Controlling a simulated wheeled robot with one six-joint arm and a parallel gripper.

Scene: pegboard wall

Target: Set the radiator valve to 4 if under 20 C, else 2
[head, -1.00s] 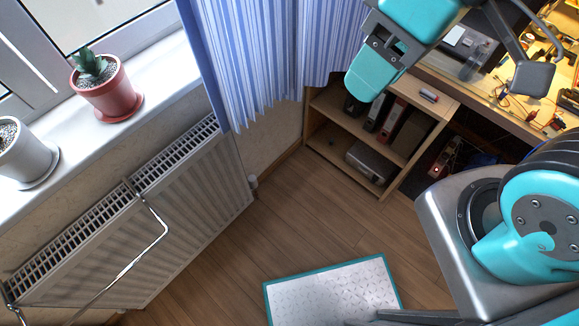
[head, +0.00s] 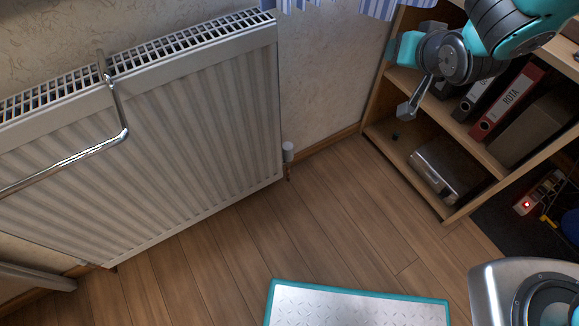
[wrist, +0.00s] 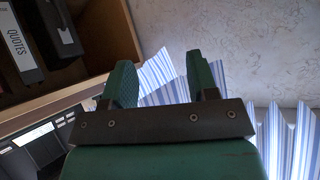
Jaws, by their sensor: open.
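The radiator valve (head: 288,151) is a small whitish knob at the lower right end of the white radiator (head: 200,130), close to the wall. Its scale markings are too small to read in the head view. No thermometer or temperature reading can be made out. My gripper (wrist: 159,74) shows in the wrist view with two green fingers apart and nothing between them. Beyond them are the striped curtain and the wall. In the head view my arm's end is at the upper right, in front of the shelf and well apart from the valve.
A chrome rail (head: 121,113) sticks out from the radiator. A wooden shelf (head: 400,145) with binders and a metal box (head: 447,170) stands right. A teal-edged plate (head: 350,308) is at the bottom. The wooden floor (head: 290,230) between is clear.

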